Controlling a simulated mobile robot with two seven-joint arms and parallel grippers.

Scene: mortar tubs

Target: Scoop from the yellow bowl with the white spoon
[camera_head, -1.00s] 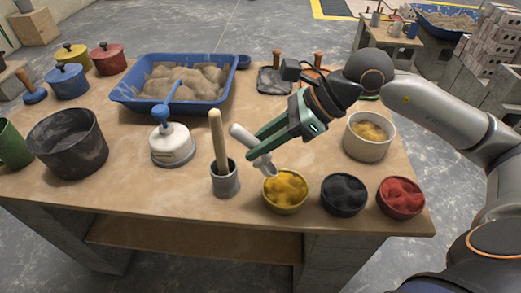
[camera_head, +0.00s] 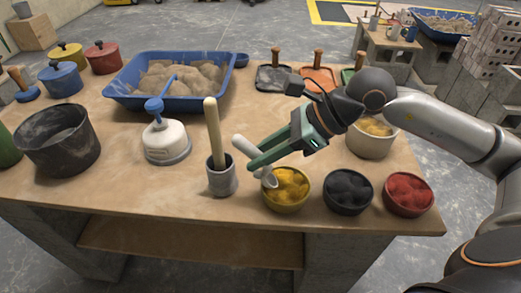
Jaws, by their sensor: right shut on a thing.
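The yellow bowl (camera_head: 287,203) holds yellow powder and stands near the front edge of the table. My right gripper (camera_head: 254,160) comes in from the right and is shut on the white spoon (camera_head: 242,146). The spoon is tilted, with its handle up to the left and its head (camera_head: 270,179) down at the bowl's upper left rim. I cannot tell whether the head touches the powder. My left gripper is not in view.
A grey cup with a wooden-handled tool (camera_head: 221,178) stands close left of the bowl. Black (camera_head: 348,191) and red (camera_head: 407,193) powder bowls stand to its right. A white tub (camera_head: 371,143) is behind. A blue sand tray (camera_head: 170,98) is at the back.

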